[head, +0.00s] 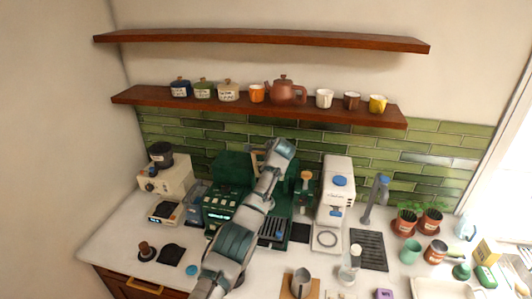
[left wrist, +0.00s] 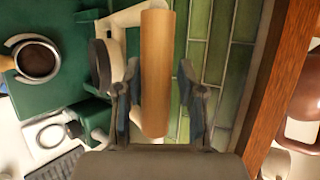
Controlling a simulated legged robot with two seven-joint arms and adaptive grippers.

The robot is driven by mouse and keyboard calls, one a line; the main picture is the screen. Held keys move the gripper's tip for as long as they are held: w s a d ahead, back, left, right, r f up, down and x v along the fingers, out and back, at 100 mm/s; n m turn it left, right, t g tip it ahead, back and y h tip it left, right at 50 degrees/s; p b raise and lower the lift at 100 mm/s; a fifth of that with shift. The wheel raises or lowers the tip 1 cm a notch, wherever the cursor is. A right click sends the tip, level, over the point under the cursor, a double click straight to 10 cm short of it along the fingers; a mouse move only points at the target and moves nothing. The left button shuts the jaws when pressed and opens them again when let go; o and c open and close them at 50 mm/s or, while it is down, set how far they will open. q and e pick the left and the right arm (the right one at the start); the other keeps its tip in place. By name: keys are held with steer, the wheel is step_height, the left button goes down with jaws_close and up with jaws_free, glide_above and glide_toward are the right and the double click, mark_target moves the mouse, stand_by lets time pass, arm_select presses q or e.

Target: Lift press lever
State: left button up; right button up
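The press lever has a light wooden handle (left wrist: 156,75) and a cream-coloured arm beside it, both close up in the left wrist view. In the head view part of the lever (head: 257,160) shows above the green espresso machine (head: 232,172), left of my gripper. My left gripper (left wrist: 158,105) is open, with one finger on each side of the wooden handle. A narrow gap shows between the handle and each finger. In the head view my left gripper (head: 275,153) is at the top of the machine and my arm hides part of the machine. My right gripper is in neither view.
A wooden shelf (head: 250,106) with mugs and a teapot (head: 286,91) runs above the gripper. A white grinder (head: 335,190) stands to the right, a cream machine (head: 165,178) to the left. The green tile wall (left wrist: 225,60) is close behind the lever.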

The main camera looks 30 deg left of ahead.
arm_select(q)
steer(key=shift+w+f, duration=0.15)
steer(key=shift+w, duration=0.05)
steer(key=shift+s+d+r, duration=0.25)
steer(key=shift+s+r, duration=0.15)
steer(key=shift+r, duration=0.05)
steer(key=v, duration=1)
steer(key=shift+d, duration=0.45)
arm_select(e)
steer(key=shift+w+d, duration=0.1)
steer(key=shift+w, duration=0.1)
arm_select(q)
steer(key=shift+a+f, duration=0.1)
steer(key=shift+a, duration=0.05)
